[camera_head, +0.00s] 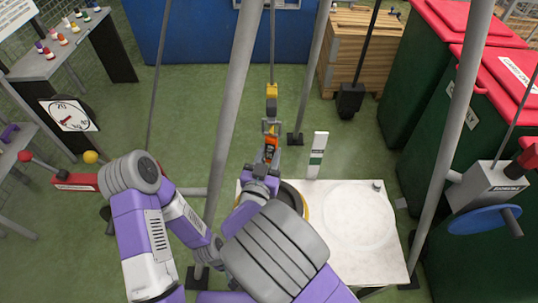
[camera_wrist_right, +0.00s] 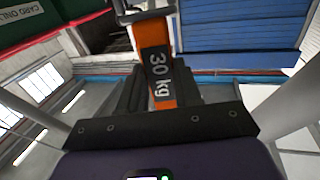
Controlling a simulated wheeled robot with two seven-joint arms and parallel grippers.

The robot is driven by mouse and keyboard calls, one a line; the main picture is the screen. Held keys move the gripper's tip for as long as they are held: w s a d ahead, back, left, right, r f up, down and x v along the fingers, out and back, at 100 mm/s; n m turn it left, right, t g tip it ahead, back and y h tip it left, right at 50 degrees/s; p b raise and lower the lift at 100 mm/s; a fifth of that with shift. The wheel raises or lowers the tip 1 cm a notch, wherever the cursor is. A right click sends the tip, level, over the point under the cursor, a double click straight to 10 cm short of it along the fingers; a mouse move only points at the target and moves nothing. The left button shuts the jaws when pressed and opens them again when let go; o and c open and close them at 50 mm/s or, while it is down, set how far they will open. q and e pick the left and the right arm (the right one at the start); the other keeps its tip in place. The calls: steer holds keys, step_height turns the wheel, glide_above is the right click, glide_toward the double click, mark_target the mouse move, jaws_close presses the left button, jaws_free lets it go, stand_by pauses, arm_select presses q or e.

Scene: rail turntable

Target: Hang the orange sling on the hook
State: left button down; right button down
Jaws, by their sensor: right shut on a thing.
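The orange sling (camera_head: 270,149) is held upright by my right gripper (camera_head: 266,162), near the middle of the head view. In the right wrist view its strap (camera_wrist_right: 160,75) reads "30 kg" and stands between the dark fingers (camera_wrist_right: 160,92), which are shut on it. A grey bar or loop (camera_wrist_right: 147,14) tops the strap. The yellow hook block (camera_head: 271,91) hangs on a pole above, with a dark part (camera_head: 271,106) below it. The sling's grey top is close under this in the head view; I cannot tell whether they touch. My left gripper is hidden.
A white platform (camera_head: 397,262) with a round plate (camera_head: 358,220) lies below right. Grey poles (camera_head: 237,95) flank the hook. A green-striped white post (camera_head: 317,156) stands right of the gripper. A lever box with a blue wheel (camera_head: 484,219) is at right. Green floor is open behind.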

stand_by(0.4)
steer(key=c, duration=0.7)
jaws_free()
arm_select(q)
steer(key=shift+r+p, duration=0.85)
arm_select(e)
steer(key=v, duration=0.8)
steer(key=w+d+f+g+y+p, duration=0.1)
steer(key=d+f+g, duration=0.2)
steer(key=f, duration=0.3)
steer(key=w+d+f+n+g+y, duration=0.1)
steer(key=d+f+g, duration=0.2)
steer(key=f, duration=0.4)
steer(key=d+f+g+y+p, duration=0.1)
steer(key=d+f+g, duration=0.1)
steer(key=f, duration=0.4)
arm_select(q)
step_height(320, 180, up, 4)
steer(key=shift+f+p, duration=0.1)
steer(key=shift+p, duration=0.85)
arm_select(e)
steer(key=s+d+f+g+y, duration=0.2)
steer(key=s+f+g+y, duration=0.1)
steer(key=s, duration=0.4)
steer(key=s+d+f+g+y, duration=0.2)
steer(key=s+f+g, duration=0.4)
steer(key=s, duration=0.1)
steer(key=shift+s+d+m+y, duration=0.15)
steer(key=shift+s+m+y, duration=0.15)
steer(key=shift+y, duration=0.1)
